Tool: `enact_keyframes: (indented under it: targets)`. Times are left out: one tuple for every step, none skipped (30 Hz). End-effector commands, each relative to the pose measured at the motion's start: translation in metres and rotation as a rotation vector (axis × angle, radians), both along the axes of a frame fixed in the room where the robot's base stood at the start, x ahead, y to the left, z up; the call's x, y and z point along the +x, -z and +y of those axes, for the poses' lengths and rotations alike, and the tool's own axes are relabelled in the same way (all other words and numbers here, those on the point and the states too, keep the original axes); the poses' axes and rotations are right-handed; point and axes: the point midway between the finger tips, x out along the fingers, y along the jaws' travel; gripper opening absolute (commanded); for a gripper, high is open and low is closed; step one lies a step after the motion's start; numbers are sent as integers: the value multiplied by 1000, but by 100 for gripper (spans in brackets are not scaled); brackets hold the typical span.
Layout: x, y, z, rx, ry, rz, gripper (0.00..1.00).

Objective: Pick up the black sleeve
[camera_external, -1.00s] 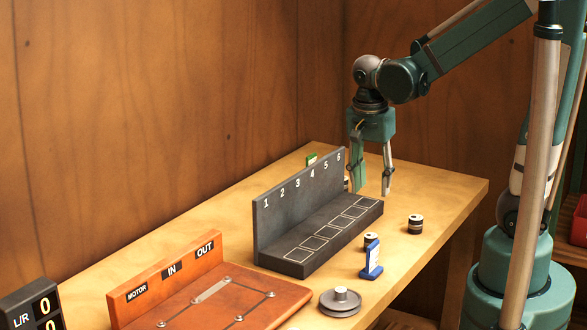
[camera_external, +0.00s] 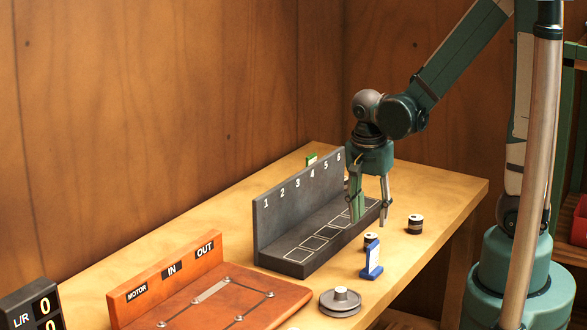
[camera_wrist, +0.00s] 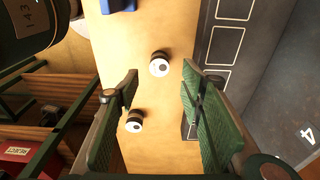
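Two small dark cylinders with pale ends lie on the table to the right of the numbered rack. One (camera_external: 415,224) has a pale band and stands near the right edge. The other (camera_external: 370,241) is behind the blue stand. In the wrist view they are the lower cylinder (camera_wrist: 134,121) and the upper cylinder (camera_wrist: 159,64). Which one is called the black sleeve I cannot tell. My gripper (camera_external: 370,217) is open and empty, pointing down above the rack's front edge. In the wrist view its fingers (camera_wrist: 160,84) are spread, with the upper cylinder just beyond the tips.
The dark rack (camera_external: 262,225) has outlined slots numbered 1 to 6. A blue stand (camera_external: 371,260) and a grey flanged disc (camera_external: 340,302) are in front. An orange board (camera_external: 205,300) is at left. Another dark piece (camera_external: 346,183) is partly hidden behind my gripper.

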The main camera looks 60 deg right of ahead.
Motion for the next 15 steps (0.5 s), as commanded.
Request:
enact_keyframes:
  targets:
    - [0, 0, 0, 0, 0, 0, 39]
    - [0, 0, 0, 0, 0, 0, 39]
    - [0, 0, 0, 0, 0, 0, 39]
    - [0, 1, 0, 0, 0, 0, 39]
    - [0, 2, 0, 0, 0, 0, 39]
    - [0, 3, 0, 0, 0, 0, 39]
    - [0, 4, -1, 0, 0, 0, 39]
    - [1, 6, -1, 0, 0, 0, 39]
    - [1, 8, -1, 0, 0, 0, 39]
    - [1, 10, -1, 0, 0, 0, 39]
    - [0, 12, -1, 0, 0, 0, 39]
    - [0, 15, -2, 0, 0, 0, 39]
    - [0, 17, -2, 0, 1, 0, 39]
    - [0, 19, -2, 0, 1, 0, 39]
    - [1, 21, -3, 0, 1, 0, 39]
